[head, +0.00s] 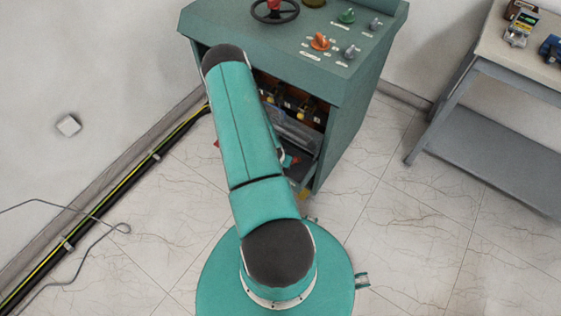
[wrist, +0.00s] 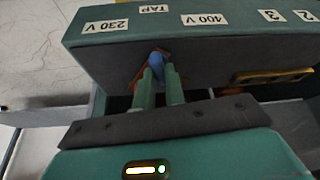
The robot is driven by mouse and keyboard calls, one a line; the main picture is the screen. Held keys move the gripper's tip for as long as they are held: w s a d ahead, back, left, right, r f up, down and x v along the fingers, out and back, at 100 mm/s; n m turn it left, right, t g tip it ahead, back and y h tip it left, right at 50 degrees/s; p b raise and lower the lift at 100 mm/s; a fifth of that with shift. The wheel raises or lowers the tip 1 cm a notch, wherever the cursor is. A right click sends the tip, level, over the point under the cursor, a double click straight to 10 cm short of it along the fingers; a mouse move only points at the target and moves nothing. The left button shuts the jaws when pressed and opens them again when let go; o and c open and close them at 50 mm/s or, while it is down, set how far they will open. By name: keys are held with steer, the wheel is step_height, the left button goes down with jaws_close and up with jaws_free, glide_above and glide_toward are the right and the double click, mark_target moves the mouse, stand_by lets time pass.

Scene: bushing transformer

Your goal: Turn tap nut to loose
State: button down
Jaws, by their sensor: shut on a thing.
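In the wrist view, the blue tap nut (wrist: 157,59) sits on the dark face of a green unit, below upside-down labels reading "230 V", "TAP" and "400 V". An orange-red part shows behind it. My gripper (wrist: 160,78) is shut on the nut, with its two green fingers reaching up to it from below. The fingertips cover part of the nut, so its exact angle is hard to tell. In the head view, my arm hides the gripper and the nut at the green cabinet (head: 353,88).
The cabinet top carries a black handwheel (head: 289,15), an orange knob (head: 320,41) and a green knob (head: 346,17). Its open front holds dark parts. A workbench (head: 485,62) stands at right. A yellow-green cable (head: 135,176) runs along the left wall. Tiled floor at right is clear.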

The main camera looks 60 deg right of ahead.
steer(key=n+t, duration=0.1)
steer(key=n, duration=0.3)
steer(key=shift+s+n+t, duration=0.1)
steer(key=shift+n+t, duration=0.2)
steer(key=shift+t, duration=0.1)
steer(key=n, duration=0.2)
steer(key=n+t+y, duration=0.1)
steer(key=n, duration=0.1)
steer(key=shift+d+n+t+y, duration=0.1)
steer(key=shift+n+t+y, duration=0.2)
steer(key=shift+n, duration=0.1)
steer(key=c, duration=1.5)
jaws_free()
steer(key=shift+o, duration=0.2)
steer(key=shift+s, duration=0.1)
steer(key=v, duration=1.3)
steer(key=shift+r, duration=0.4)
